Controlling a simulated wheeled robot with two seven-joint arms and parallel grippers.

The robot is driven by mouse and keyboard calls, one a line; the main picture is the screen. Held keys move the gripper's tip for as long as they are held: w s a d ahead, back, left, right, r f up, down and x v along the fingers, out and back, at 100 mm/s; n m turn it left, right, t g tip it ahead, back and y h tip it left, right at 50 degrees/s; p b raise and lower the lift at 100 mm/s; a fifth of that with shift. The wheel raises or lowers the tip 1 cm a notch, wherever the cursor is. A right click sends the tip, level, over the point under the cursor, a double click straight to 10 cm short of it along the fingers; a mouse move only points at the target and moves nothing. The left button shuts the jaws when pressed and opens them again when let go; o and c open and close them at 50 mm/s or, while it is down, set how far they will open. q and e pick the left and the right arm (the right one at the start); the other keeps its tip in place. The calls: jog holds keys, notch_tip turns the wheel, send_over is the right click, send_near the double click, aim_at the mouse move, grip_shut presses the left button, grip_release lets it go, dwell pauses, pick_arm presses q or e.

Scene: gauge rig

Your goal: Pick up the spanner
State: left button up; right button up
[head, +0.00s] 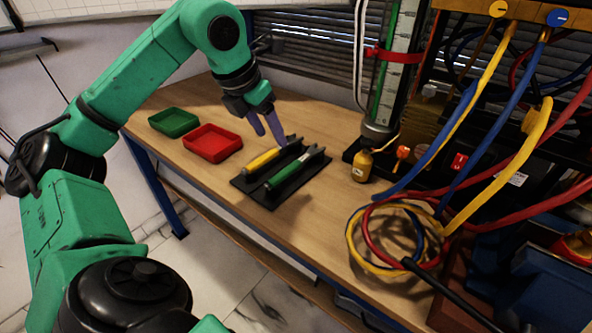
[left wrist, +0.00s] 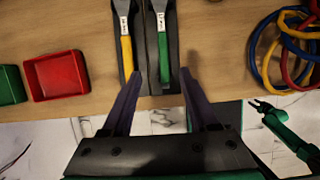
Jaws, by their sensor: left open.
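Two hand tools lie side by side on a black holder (head: 268,200) on the bench. One has a yellow handle (head: 262,160) and the other a green handle (head: 283,179). In the left wrist view, the yellow-handled tool (left wrist: 126,50) and the green-handled tool (left wrist: 163,55) both have grey heads with small labels. I cannot tell for sure which is the spanner.
A green tray (head: 174,123) and a red tray (head: 213,143) stand left of the holder. A small yellow bottle (head: 362,166), a gauge column (head: 398,70) and coiled hoses (head: 352,240) crowd the right. Bare bench lies between holder and hoses.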

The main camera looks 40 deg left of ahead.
aim_at(289, 168)
pick_arm(q)
jog(key=x, duration=0.4)
jog(key=b+x, duration=0.1)
jog(key=x, duration=0.7)
jog(key=shift+d, duration=0.3)
jog(key=shift+s, duration=0.1)
jog(key=shift+f+b, duration=0.25)
jog(key=shift+b, duration=0.1)
grip_shut()
dwell(0.8)
